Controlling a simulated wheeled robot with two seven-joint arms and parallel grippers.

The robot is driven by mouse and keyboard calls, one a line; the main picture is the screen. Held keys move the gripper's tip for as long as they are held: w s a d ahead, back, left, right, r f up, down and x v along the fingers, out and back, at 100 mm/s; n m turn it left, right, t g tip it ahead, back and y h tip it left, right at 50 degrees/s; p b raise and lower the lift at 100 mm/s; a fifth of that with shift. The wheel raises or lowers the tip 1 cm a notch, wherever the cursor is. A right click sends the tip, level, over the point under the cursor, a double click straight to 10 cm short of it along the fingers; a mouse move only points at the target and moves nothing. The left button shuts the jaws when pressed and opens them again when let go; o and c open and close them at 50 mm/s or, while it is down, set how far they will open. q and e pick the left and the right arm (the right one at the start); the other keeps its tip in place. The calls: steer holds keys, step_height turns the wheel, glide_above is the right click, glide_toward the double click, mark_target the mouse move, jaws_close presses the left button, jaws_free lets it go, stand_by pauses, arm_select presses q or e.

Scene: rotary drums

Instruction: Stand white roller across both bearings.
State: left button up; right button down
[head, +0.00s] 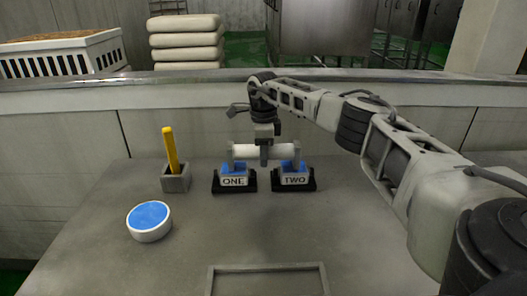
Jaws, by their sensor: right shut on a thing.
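The white roller (246,150) lies level, left to right, with grey ends. My right gripper (264,155) comes down from above and is shut on its middle. The roller spans bearing ONE (233,181) on the left and bearing TWO (295,180) on the right. Each bearing has a blue top, a white label and a black base. The roller's ends are over or at the blue tops; I cannot tell whether it touches them. My left gripper is not in view.
A grey holder (176,183) with an upright yellow stick (170,150) stands left of the bearings. A round white tub with a blue top (149,220) is nearer on the left. An empty framed area (268,267) lies at the front. A wall ledge runs behind the table.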

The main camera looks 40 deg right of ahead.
steer(key=c, duration=0.9)
jaws_free()
step_height(320, 180, up, 16)
steer(key=shift+r+b, duration=0.1)
steer(key=shift+b, duration=0.25)
